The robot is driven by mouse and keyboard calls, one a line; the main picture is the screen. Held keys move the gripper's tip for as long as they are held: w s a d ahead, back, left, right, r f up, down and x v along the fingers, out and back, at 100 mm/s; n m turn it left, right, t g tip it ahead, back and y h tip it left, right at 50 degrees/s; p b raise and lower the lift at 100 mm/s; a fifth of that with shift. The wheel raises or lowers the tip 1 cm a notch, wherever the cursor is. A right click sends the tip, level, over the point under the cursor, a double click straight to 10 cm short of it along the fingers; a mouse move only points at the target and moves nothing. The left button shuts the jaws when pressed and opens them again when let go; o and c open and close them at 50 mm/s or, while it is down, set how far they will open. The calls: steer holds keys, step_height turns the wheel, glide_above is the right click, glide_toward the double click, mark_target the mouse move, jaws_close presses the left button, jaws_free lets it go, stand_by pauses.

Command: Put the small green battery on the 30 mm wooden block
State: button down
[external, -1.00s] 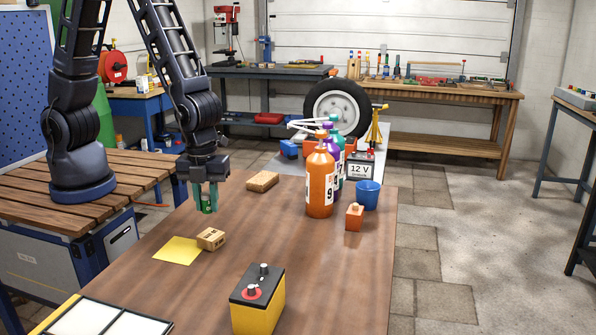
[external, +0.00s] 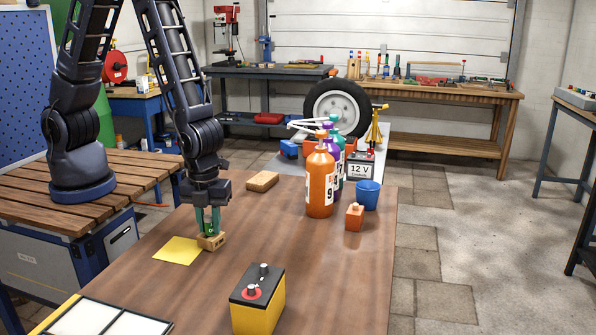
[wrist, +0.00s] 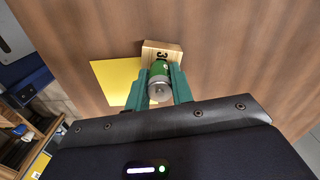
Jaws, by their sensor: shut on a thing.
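My gripper (external: 208,226) is shut on the small green battery (external: 210,231), with a green finger on each side of it. The battery also shows in the wrist view (wrist: 159,84), with its silver end facing the camera. The wooden block (external: 212,242) stands on the table right under the battery; in the wrist view the block (wrist: 161,48), with part of a printed number, shows just beyond it. I cannot tell whether the battery touches the block's top.
A yellow sheet (external: 177,250) lies left of the block. Another wooden block (external: 262,181) lies farther back. A yellow and black battery (external: 257,305) stands in front. The middle of the table is clear.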

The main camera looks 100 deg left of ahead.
mark_target(208, 215)
steer(key=c, duration=1.2)
jaws_free()
steer(key=shift+f, duration=0.1)
step_height(208, 215, up, 13)
steer(key=s+a+r+n+t, duration=0.1)
steer(key=s+a+r+n, duration=0.3)
steer(key=r, duration=0.4)
steer(key=s+a+r+n+t, duration=0.1)
steer(key=s+a+r+n, duration=0.1)
steer(key=s+r+n, duration=0.35)
steer(key=s+a+r+n+t, duration=0.1)
steer(key=s+r+n, duration=0.2)
steer(key=s, duration=0.4)
steer(key=s+a+r+n+t, duration=0.1)
steer(key=s+a+r+n, duration=0.1)
steer(key=s+r, duration=0.4)
steer(key=shift+s+r+n+t, duration=0.3)
steer(key=shift+s+n, duration=0.55)
steer(key=shift+s, duration=0.45)
